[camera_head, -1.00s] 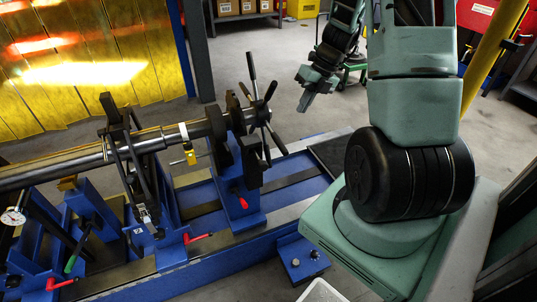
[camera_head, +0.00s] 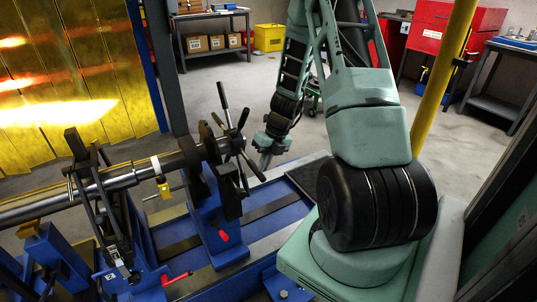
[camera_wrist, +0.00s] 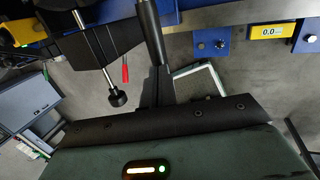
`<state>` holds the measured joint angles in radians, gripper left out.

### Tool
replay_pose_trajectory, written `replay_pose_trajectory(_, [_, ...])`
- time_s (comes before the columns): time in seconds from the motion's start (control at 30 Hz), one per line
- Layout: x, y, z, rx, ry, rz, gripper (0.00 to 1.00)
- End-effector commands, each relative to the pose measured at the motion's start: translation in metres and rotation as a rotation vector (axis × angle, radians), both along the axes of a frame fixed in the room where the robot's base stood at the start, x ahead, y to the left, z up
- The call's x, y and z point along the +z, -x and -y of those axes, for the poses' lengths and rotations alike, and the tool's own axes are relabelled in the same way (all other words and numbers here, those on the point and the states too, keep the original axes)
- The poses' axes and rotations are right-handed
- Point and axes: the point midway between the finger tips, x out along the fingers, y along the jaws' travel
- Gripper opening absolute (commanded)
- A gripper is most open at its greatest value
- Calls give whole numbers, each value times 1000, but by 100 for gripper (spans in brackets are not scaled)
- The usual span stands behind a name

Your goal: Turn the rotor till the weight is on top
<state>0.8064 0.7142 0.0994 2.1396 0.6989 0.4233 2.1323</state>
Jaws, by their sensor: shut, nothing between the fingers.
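The rotor's steel shaft (camera_head: 118,181) runs from the left to a black disc-like support and ends in a spoked hub (camera_head: 232,142) with several black-handled spokes. My gripper (camera_head: 265,163) points down just right of the hub, shut and empty. It looks apart from the spokes in the head view, though depth is unclear. In the wrist view a dark bar and a rod with a black knob (camera_wrist: 117,98) show close ahead; the weight is not clearly seen there.
The blue machine bed (camera_head: 268,208) lies under the shaft, with red clamp levers (camera_head: 223,236) along it. A yellow post (camera_head: 442,80) stands at the right. A box reading 0.0 (camera_wrist: 272,31) shows in the wrist view. Grey floor is open behind the machine.

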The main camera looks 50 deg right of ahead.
Motion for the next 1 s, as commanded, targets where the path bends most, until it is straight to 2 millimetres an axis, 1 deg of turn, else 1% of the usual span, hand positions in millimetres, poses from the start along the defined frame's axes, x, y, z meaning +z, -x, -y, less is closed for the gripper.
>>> replay_pose_trajectory(0.1, [-6, -1, -2, -1, 0, 0, 0])
replay_pose_trajectory(0.43, [-7, -1, -2, 0, 0, 1, 0])
replay_pose_trajectory(0.53, [-10, -1, -2, -2, 1, 7, 0])
replay_pose_trajectory(0.8, [-32, 0, -2, -4, 27, 79, 0])
replay_pose_trajectory(1.0, [-44, 0, -2, -4, 52, 134, 0])
